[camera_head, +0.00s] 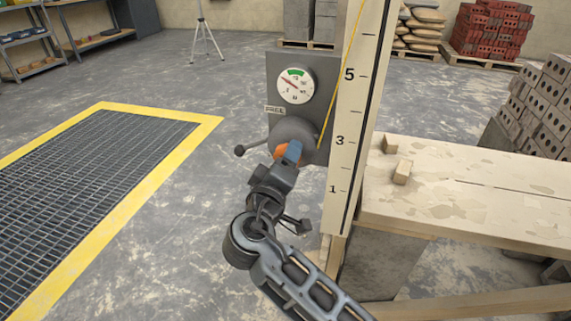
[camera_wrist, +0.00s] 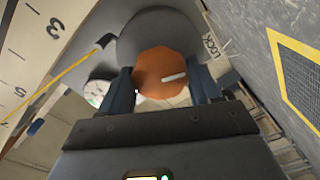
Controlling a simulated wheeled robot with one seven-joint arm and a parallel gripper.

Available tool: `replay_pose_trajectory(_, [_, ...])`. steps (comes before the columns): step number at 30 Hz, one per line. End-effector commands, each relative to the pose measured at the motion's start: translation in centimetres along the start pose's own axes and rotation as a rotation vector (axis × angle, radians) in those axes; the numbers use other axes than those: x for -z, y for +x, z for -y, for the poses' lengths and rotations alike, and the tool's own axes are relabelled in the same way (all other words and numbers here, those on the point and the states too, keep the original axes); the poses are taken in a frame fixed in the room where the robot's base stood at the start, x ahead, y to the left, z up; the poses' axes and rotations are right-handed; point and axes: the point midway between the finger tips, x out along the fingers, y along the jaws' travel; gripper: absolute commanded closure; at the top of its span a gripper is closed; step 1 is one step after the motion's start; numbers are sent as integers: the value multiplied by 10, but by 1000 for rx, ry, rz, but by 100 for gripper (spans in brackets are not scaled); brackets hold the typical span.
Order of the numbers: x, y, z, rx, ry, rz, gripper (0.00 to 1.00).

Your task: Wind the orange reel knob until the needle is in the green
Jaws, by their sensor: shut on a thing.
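The orange reel knob (camera_wrist: 155,62) sits on the round grey reel housing (camera_wrist: 160,22) in the wrist view, with a pale bar mark on its face. My gripper (camera_wrist: 163,80) is shut on it, one blue finger on each side. In the head view the knob (camera_head: 280,152) shows only partly, behind my gripper (camera_head: 289,153). The white round gauge (camera_head: 295,86) is above the reel on the grey panel, with a green band at its top. A small reddish needle seems to lie left of centre, below the green, but is too small to read surely.
A dark ball-ended lever (camera_head: 240,150) sticks out left of the reel. A numbered board (camera_head: 350,140) with a yellow cord (camera_head: 341,75) stands close on the right. A wooden bench (camera_head: 480,190) with two small blocks is beyond it. Open floor and a yellow-edged grate (camera_head: 90,165) are left.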

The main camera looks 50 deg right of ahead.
Motion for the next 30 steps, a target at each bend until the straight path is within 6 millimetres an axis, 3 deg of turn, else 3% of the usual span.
replay_pose_trajectory(11, [-1, 0, 1, 3, 2, 2, 68])
replay_pose_trajectory(12, [-1, 0, 1, 3, 2, 2, 35])
replay_pose_trajectory(18, [-1, 0, 1, 2, 2, 1, 16])
replay_pose_trajectory(20, [-1, 0, 1, 1, 2, 1, 12])
replay_pose_trajectory(30, [0, -8, 1, 1, 1, -1, 12])
